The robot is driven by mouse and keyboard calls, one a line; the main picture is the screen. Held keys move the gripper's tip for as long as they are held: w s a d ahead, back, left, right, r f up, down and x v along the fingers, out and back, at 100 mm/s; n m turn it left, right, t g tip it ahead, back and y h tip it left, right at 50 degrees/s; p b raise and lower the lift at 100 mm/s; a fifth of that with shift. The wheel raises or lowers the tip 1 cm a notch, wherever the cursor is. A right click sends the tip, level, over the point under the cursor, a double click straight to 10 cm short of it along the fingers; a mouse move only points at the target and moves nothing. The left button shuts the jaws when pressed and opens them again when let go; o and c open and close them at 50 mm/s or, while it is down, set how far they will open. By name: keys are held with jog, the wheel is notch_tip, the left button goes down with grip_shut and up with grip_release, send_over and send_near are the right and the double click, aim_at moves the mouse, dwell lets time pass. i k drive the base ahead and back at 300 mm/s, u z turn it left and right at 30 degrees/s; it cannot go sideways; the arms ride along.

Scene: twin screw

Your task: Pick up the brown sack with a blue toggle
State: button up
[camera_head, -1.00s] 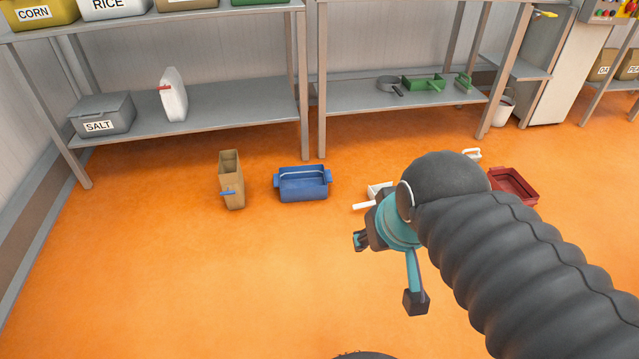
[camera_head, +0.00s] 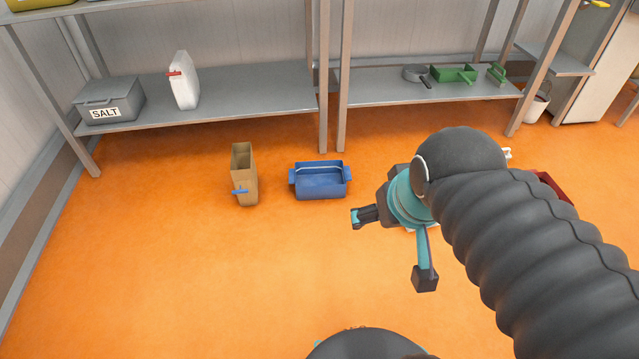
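The brown sack (camera_head: 245,178) stands upright on the orange floor, left of centre, in front of the lower shelf. Its top is open, and a blue toggle (camera_head: 240,191) sticks out low on its front. My gripper (camera_head: 356,218) is in the middle right of the view, to the right of the sack and nearer to me, pointing left. It is well apart from the sack.
A blue tub (camera_head: 321,182) stands on the floor just right of the sack. A red tray (camera_head: 554,188) is partly hidden behind my arm. Shelves with a grey SALT box (camera_head: 109,102) and a white jug (camera_head: 184,82) stand behind. The floor in front of the sack is clear.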

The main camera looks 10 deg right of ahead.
aim_at(245, 175)
jog(key=u, duration=2.3)
jog(key=i, duration=2.85)
jog(key=z, duration=3.5)
